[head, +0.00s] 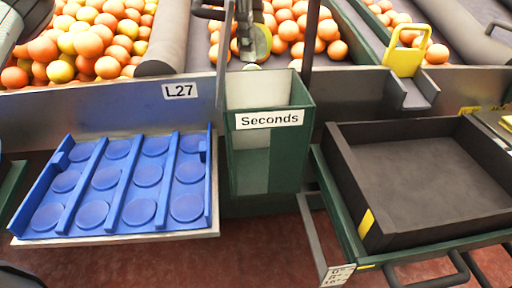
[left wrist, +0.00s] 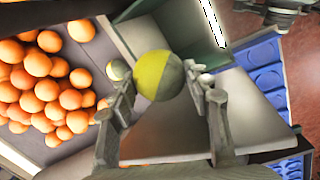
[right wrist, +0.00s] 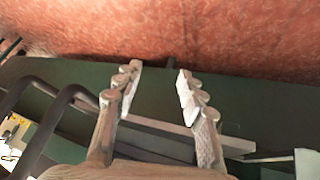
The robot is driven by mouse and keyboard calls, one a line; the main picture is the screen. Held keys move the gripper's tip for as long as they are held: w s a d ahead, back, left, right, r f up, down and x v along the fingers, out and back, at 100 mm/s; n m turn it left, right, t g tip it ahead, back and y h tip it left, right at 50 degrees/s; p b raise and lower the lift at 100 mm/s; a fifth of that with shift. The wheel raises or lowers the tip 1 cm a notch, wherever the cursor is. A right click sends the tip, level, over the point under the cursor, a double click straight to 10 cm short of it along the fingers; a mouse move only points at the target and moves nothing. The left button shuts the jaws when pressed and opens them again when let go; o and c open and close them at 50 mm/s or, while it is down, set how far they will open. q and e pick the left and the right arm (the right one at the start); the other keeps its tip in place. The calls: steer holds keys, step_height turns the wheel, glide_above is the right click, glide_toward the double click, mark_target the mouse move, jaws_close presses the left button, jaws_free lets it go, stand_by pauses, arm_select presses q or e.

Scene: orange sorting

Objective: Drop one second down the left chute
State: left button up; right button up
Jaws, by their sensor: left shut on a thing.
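A yellow fruit with a grey-green patch (left wrist: 158,75) is between the fingers of my left gripper (left wrist: 163,88), which is shut on it. In the head view the same fruit (head: 260,43) shows behind and above the open top of the green chute box (head: 270,178) labelled "Seconds". My left gripper (head: 243,36) is partly cut off by the top edge there. My right gripper (right wrist: 156,80) is open and empty in the right wrist view, above a dark green surface and reddish floor.
Many oranges (head: 105,35) lie in the bins at the back. A blue tray (head: 130,185) with round hollows is empty at left. An empty black crate (head: 350,190) stands at right. A yellow frame (head: 404,62) stands over a smaller grey chute (head: 414,98).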

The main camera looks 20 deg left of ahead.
arm_select(q)
steer(key=shift+f, duration=0.4)
arm_select(e)
steer(key=shift+w+a+r+t+y, duration=0.3)
steer(key=shift+w+a+r+t, duration=0.45)
steer(key=shift+w+a, duration=0.2)
arm_select(q)
steer(key=o, duration=1.3)
